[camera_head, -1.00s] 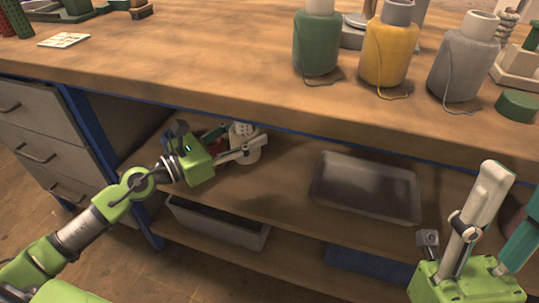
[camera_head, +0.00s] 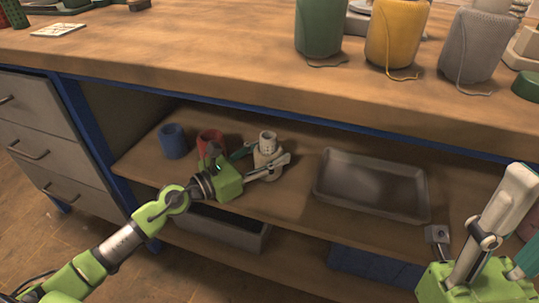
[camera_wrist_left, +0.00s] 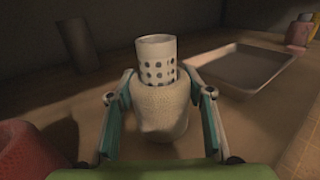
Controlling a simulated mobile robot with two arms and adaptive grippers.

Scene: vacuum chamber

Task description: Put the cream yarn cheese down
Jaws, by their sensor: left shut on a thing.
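The cream yarn cheese (camera_head: 268,160) is upright over the lower shelf, left of the grey tray; its perforated white tube stands out of the top. My left gripper (camera_head: 270,168) is shut on it. In the left wrist view the cream yarn cheese (camera_wrist_left: 160,108) sits between the two fingers (camera_wrist_left: 160,100). Whether its base touches the shelf cannot be told. My right gripper (camera_head: 470,225) is at the lower right, in front of the shelf; its fingertips are not clear enough to tell its state.
A grey tray (camera_head: 372,205) lies on the shelf (camera_head: 305,200) to the right. A blue cylinder (camera_head: 172,141) and a red one (camera_head: 211,141) stand to the left. Green (camera_head: 320,28), yellow (camera_head: 397,38) and grey (camera_head: 472,45) yarn cheeses stand on the bench top (camera_head: 200,60) above.

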